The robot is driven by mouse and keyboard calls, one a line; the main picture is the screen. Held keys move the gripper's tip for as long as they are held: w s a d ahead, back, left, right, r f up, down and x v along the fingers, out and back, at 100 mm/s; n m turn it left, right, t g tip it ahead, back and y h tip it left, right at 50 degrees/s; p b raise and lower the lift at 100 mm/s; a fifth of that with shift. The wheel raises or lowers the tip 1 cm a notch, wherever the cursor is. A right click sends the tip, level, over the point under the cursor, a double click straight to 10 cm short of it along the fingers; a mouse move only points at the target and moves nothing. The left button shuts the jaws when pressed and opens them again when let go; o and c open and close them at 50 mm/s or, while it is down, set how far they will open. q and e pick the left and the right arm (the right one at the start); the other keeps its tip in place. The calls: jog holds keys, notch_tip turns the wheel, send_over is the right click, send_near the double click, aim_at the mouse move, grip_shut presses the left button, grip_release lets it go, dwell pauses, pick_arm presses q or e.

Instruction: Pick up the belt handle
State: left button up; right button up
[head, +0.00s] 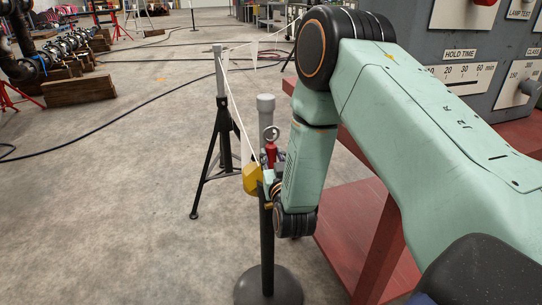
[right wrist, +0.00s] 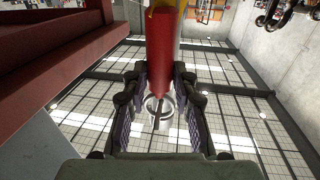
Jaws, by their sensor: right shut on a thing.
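The belt handle (head: 271,151), a small red body with a metal ring at its top, is upright beside the grey cap of a dark post (head: 266,225). My right gripper (head: 271,170) is at the handle, partly hidden by my own arm. In the right wrist view the red handle (right wrist: 164,60) runs between the fingers of the gripper (right wrist: 160,82), which are shut on it. The metal ring (right wrist: 159,109) shows between the fingers. A yellow block (head: 252,179) is right beside the handle. My left gripper is not in view.
A tripod stand (head: 220,130) stands behind left, with a thin pale line running from its top toward the yellow block. A red bench frame (head: 365,235) and a grey control panel (head: 480,65) are at right.

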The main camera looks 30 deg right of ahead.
grip_shut()
jog(key=shift+r+p, duration=0.3)
jog(key=shift+r, duration=0.15)
jog(key=shift+r+p, duration=0.3)
jog(key=shift+r, duration=0.2)
jog(key=b+v, duration=0.1)
jog(key=v, duration=1.7)
jog(key=w+a+n+y+p, duration=0.1)
jog(key=w+a+n+y, duration=0.1)
jog(key=a, duration=0.3)
jog(key=w+a+f+n+t+y+p, duration=0.1)
jog(key=w+a+n+y+p, duration=0.1)
jog(key=a, duration=0.4)
jog(key=w+y, duration=0.1)
jog(key=y, duration=0.1)
jog(key=shift+a+y, duration=0.3)
jog(key=shift+y, duration=0.1)
